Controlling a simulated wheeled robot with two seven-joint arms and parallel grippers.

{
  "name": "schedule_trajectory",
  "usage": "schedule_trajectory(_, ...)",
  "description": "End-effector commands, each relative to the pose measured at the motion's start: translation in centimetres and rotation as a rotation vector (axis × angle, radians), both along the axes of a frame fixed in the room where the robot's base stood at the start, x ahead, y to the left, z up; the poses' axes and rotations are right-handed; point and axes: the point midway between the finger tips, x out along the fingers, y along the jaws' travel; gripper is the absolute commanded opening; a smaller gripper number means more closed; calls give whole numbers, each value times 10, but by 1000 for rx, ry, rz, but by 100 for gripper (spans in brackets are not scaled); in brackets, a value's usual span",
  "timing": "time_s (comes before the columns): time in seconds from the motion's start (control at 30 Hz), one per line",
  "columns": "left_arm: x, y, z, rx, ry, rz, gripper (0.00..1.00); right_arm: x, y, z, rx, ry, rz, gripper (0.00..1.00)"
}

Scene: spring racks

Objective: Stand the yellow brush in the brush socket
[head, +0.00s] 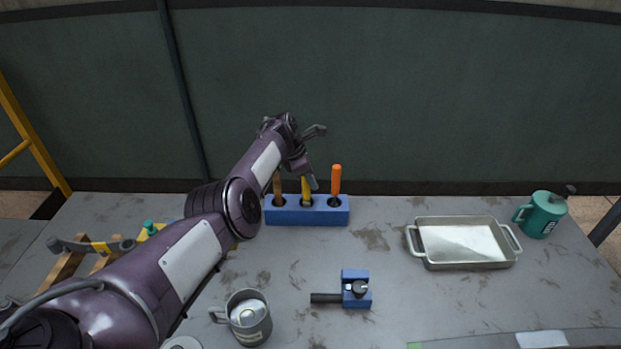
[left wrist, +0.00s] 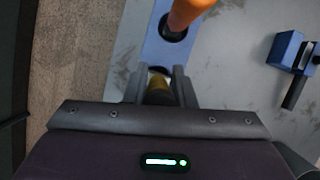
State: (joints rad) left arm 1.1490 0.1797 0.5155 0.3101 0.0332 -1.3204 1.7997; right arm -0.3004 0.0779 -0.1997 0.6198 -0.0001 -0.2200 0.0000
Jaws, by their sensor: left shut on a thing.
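The yellow brush (head: 306,191) is upright at the middle hole of the blue socket block (head: 284,216), its lower end at or in the hole. My left gripper (head: 314,158) is above the block, shut on the brush's upper part. In the left wrist view the brush (left wrist: 160,82) is between the fingers of my left gripper (left wrist: 157,88), mostly hidden. An orange-handled brush (head: 336,180) stands in the right hole. A brown-handled one (head: 278,186) stands in the left hole, partly behind my arm. My right gripper is not in view.
A grey tray (head: 463,264) and a green pot (head: 543,213) are at the right. A grey mug (head: 248,318) and a small blue clamp-like piece (head: 357,288) are in front. A wooden rack (head: 66,268) is at the left, partly behind my arm. The table between block and tray is clear.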

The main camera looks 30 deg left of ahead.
Motion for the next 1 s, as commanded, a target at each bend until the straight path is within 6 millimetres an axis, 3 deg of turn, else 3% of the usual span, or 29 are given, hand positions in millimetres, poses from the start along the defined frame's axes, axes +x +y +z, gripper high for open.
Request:
schedule_trajectory(0.23,0,0,0,0,-1,0,0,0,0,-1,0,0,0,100)
schedule_trajectory(0.27,0,0,0,0,-1,0,25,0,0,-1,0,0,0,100)
schedule_trajectory(0.47,0,0,0,1,-1,0,49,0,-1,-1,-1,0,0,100)
schedule_trajectory(0.77,0,0,2,0,0,0,49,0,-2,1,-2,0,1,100)
schedule_trajectory(1.0,-6,8,28,1,-2,2,49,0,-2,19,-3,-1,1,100)
